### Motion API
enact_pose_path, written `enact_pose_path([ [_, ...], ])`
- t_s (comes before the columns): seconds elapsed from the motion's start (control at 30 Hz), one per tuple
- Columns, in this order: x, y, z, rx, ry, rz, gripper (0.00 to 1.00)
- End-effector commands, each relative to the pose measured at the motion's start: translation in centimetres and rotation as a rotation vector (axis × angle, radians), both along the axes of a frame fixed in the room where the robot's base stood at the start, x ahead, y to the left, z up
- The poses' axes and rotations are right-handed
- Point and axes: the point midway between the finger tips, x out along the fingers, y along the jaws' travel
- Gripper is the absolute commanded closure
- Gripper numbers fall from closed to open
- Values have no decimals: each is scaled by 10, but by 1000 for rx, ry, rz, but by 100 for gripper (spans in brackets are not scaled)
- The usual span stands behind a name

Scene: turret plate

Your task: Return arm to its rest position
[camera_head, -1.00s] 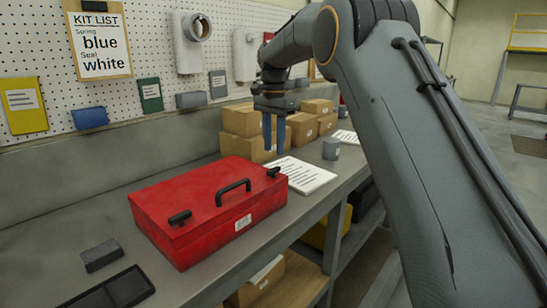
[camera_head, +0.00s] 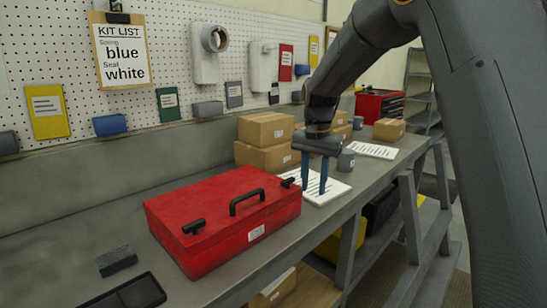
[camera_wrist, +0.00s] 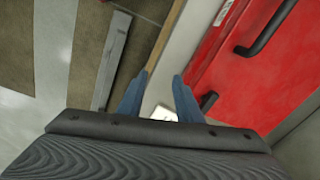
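My gripper (camera_head: 314,184) hangs fingers-down over the workbench, at the right end of the red toolbox and in front of the white printed sheet (camera_head: 337,188). Its two blue fingers are apart with nothing between them. In the wrist view the gripper (camera_wrist: 159,78) is also open and empty, with the toolbox (camera_wrist: 232,65) to its right. The red toolbox (camera_head: 225,215) is closed, with its black handle on top. My arm reaches in from the right of the head view.
Cardboard boxes (camera_head: 265,130), a grey cup (camera_head: 346,160) and a red bin (camera_head: 378,106) stand farther along the bench. A black tray (camera_head: 135,293) and a grey block (camera_head: 116,262) lie at the near left. The kit list (camera_head: 120,50) hangs on the pegboard. Floor is open at right.

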Motion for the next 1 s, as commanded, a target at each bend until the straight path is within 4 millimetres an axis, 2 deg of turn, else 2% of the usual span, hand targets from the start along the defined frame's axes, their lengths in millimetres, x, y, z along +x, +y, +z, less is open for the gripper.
enact_pose_path([
  [0.03,-20,-10,-9,-2,-2,33,68],
  [0.17,-70,-30,-35,-8,-18,139,68],
  [0.3,-133,-49,-63,-15,-35,249,68],
  [0.5,-223,-69,-99,-31,-55,396,68],
  [0.6,-255,-74,-111,-38,-63,448,68],
  [0.7,-276,-77,-119,-42,-67,481,68],
  [0.77,-283,-77,-122,-44,-69,491,68],
  [1.0,-285,-78,-123,-44,-69,495,68],
])
